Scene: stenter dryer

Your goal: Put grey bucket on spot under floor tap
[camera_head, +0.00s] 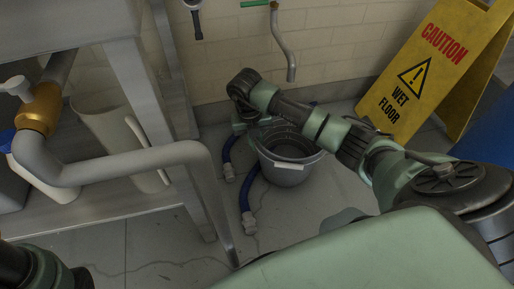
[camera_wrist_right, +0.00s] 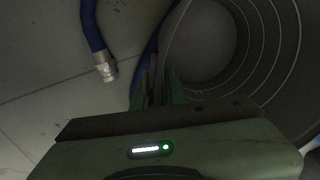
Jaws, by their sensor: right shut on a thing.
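The grey bucket (camera_head: 290,172) is below and in front of the floor tap (camera_head: 284,45), whose bent spout hangs from the tiled wall. My right gripper (camera_head: 243,122) reaches over from the right and is at the bucket's left rim. In the right wrist view, the fingers of my right gripper (camera_wrist_right: 160,88) are closed at the rim of the bucket (camera_wrist_right: 240,60), which looks empty. I cannot tell whether the bucket's base touches the floor. No marked spot shows under the tap. My left gripper is out of view; only part of my left arm shows at lower left.
A blue hose (camera_head: 243,190) with metal ends lies left of the bucket and also shows in the wrist view (camera_wrist_right: 92,25). A yellow wet-floor sign (camera_head: 425,70) stands at right. A metal table leg (camera_head: 205,170) and a cream container (camera_head: 115,135) are at left.

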